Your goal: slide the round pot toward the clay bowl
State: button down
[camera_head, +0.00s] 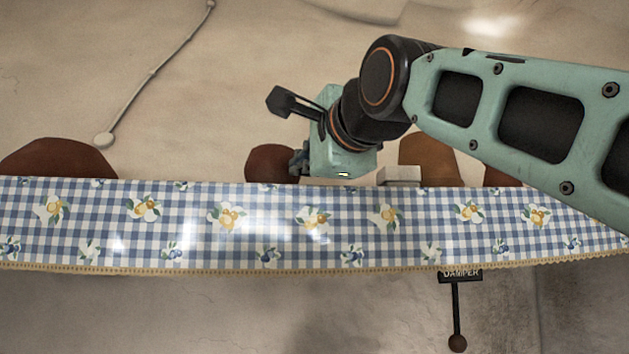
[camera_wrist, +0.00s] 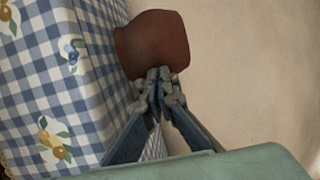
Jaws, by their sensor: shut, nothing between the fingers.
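A reddish-brown rounded vessel (camera_head: 268,163), which looks like the round pot, stands behind the cloth edge, just left of my gripper (camera_head: 297,163). In the wrist view the same pot (camera_wrist: 152,40) is straight beyond my fingertips (camera_wrist: 158,76). The fingers are shut with nothing between them. Their tips overlap the pot's near edge in the picture; I cannot tell whether they touch it. A wider dark red-brown rounded form (camera_head: 58,160) at the far left may be the clay bowl. The cloth hides the lower parts of both in the head view.
A blue-checked flowered cloth (camera_head: 180,225) hangs along the shelf front. A tan-brown object (camera_head: 428,160), a small pale block (camera_head: 400,175) and another brown object (camera_head: 502,176) stand to the right. The stretch between pot and left form looks clear. A damper handle (camera_head: 457,343) hangs below.

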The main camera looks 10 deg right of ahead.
aim_at(279, 167)
jog(key=a, duration=0.3)
jog(key=shift+a, duration=0.35)
jog(key=shift+d, duration=0.3)
jog(key=shift+a, duration=0.1)
dwell(0.6)
